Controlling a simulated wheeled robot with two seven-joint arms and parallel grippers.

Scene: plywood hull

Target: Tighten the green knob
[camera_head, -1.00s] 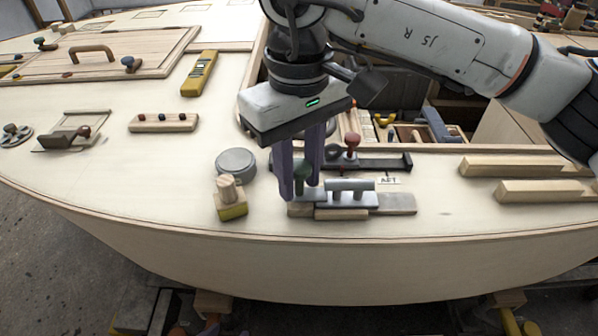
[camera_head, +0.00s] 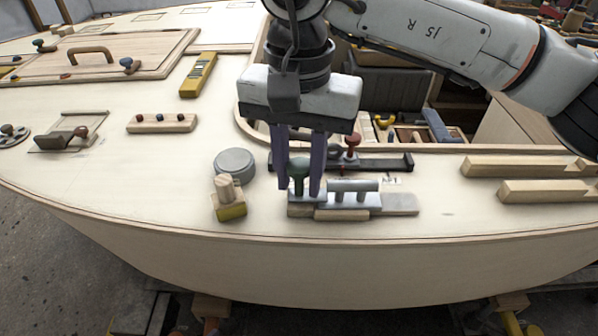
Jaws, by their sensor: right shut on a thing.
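The green knob (camera_head: 298,168) stands upright on the left end of a grey metal fitting (camera_head: 335,198) near the deck's front edge. My right gripper (camera_head: 301,188) points down over it, its two purple fingers on either side of the knob. It is shut on the knob, which shows between and in front of the fingers. My left gripper is not in the view.
A round grey tin (camera_head: 236,162) and a wood block with yellow base (camera_head: 230,205) stand just left. A dark rail with a red knob (camera_head: 352,140) lies behind. Wooden strips (camera_head: 530,168) lie at right. An open hatch with tools is behind my arm.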

